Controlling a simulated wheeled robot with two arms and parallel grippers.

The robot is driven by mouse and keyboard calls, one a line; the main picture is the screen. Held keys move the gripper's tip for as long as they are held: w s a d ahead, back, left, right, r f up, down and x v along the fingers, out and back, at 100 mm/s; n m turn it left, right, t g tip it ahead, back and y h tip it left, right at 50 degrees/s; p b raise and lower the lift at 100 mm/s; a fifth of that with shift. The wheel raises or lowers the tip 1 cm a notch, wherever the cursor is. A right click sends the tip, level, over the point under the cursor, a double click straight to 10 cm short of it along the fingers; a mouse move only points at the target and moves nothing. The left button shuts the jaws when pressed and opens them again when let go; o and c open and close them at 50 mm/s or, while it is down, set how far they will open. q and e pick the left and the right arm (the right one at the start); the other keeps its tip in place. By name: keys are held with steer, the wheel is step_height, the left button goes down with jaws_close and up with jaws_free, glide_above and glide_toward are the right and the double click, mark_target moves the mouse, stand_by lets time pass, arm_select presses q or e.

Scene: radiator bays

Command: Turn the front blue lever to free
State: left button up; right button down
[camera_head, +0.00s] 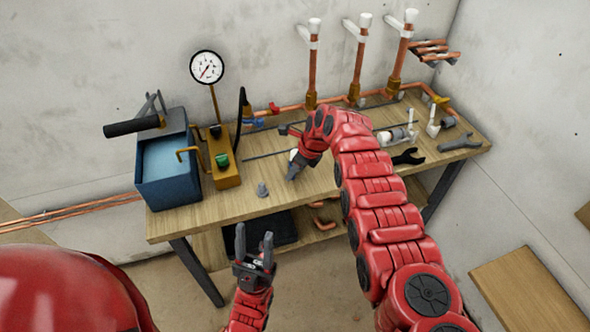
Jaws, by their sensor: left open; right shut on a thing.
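A small blue lever (257,122) shows at the back of the bench, by the copper pipe and near the foot of the gauge stand. A red lever (273,108) sits just behind and to the right of it. I cannot tell how the blue lever is turned. My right gripper (294,170) points down over the middle of the bench, to the right of and in front of the blue lever, apart from it. It is shut on a small pale thing (293,155), mostly hidden by the jaws. My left gripper (254,235) is open and empty, in front of the bench.
A blue box (168,172) and a yellow stand with a gauge (207,68) fill the bench's left end. A small grey piece (262,189) stands near the front edge. Upright copper pipes (357,72) rise at the back. Dark wrenches (460,142) lie at the right.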

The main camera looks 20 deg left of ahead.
steer(key=c, duration=0.7)
jaws_free()
steer(key=shift+o, duration=0.2)
steer(key=shift+d+r+p, duration=0.1)
steer(key=shift+r+p, duration=0.25)
steer(key=shift+p, duration=0.1)
steer(key=p+v, duration=0.2)
steer(key=shift+s+d+r, duration=0.1)
steer(key=shift+r, duration=0.2)
steer(key=p+v, duration=0.1)
steer(key=v, duration=1.3)
steer(key=shift+p, duration=0.35)
